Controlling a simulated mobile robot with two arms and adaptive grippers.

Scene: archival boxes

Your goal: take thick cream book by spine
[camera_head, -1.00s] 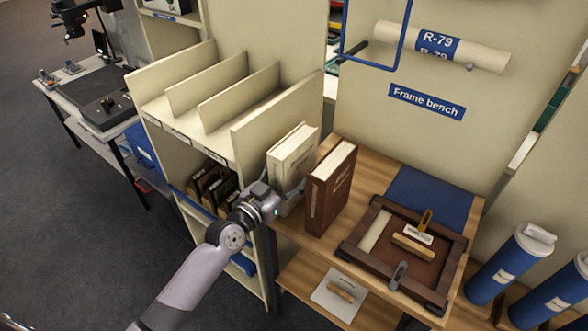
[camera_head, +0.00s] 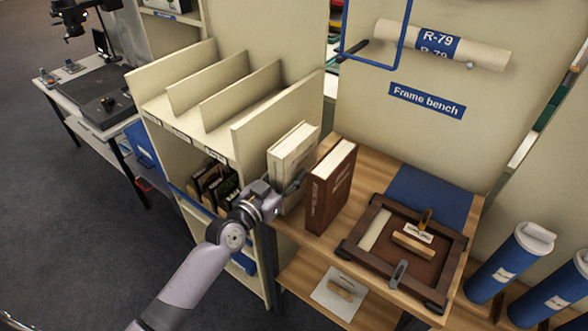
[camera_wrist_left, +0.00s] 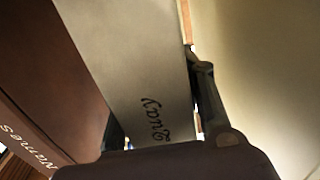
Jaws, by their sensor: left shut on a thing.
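The thick cream book (camera_head: 291,158) stands upright on the wooden bench, in the head view, between the shelf unit's side and a brown book. My left gripper (camera_head: 286,194) is shut on its spine at the lower part. In the left wrist view the cream book's spine (camera_wrist_left: 135,75) with dark lettering fills the middle, and a finger of my left gripper (camera_wrist_left: 165,135) lies along its right side. The other finger is mostly hidden. My right gripper is in neither view.
A brown book (camera_head: 329,188) stands upright close to the cream book's right; it shows at left in the wrist view (camera_wrist_left: 50,85). A dark wooden frame (camera_head: 357,233) lies farther right on the bench. The divided cream shelf (camera_head: 277,116) rises close at left.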

